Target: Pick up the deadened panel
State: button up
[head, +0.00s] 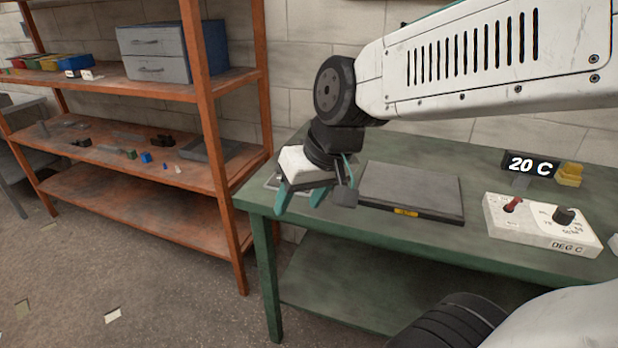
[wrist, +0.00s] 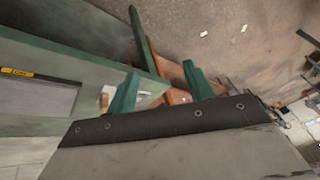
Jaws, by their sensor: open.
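A flat grey panel with a dark edge (head: 412,186) lies on the green bench. I take it to be the deadened panel, though its label is too small to read. A yellow label sits on its front edge. In the wrist view part of the panel (wrist: 42,98) shows at the left edge, with the yellow-marked strip above it. My gripper (head: 297,205) is open and empty, left of the panel, by the bench's left end. Its two green fingers (wrist: 160,70) stand apart in the wrist view. Wrist and fingers hide the bench beneath them.
A light plate (head: 272,184) lies partly hidden on the bench's left end. Right of the panel stand a white control box (head: 535,228), a "20 C" display (head: 530,164) and a yellow bin (head: 570,174). An orange shelf rack (head: 205,90) stands left, with floor between.

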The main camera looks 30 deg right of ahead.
jog(key=w+d+f+m+t+h, duration=0.2)
jog(key=w+d+f+m+t, duration=0.1)
jog(key=w, duration=0.7)
jog(key=w+d+f+m+t+h, duration=0.1)
jog(key=w+d+f+m+t, duration=0.15)
jog(key=w, duration=0.75)
jog(key=d+f+m+h, duration=0.1)
jog(key=d+f+h, duration=0.1)
jog(key=d+h, duration=0.1)
jog(key=d+f+m+g+h, duration=0.1)
jog(key=d+f+m+h, duration=0.1)
jog(key=d, duration=0.3)
jog(key=w+d+f+m+h, duration=0.1)
jog(key=d+f+h, duration=0.1)
jog(key=d+h, duration=0.1)
jog(key=shift+d+f+g+h, duration=0.3)
jog(key=shift+d+f+g, duration=0.1)
jog(key=shift+d, duration=0.25)
jog(key=shift+s+d+f+m, duration=0.1)
jog(key=shift+d+f+m, duration=0.05)
jog(key=shift+d+m, duration=0.15)
jog(key=x, duration=0.7)
jog(key=shift+d, duration=0.3)
grip_shut()
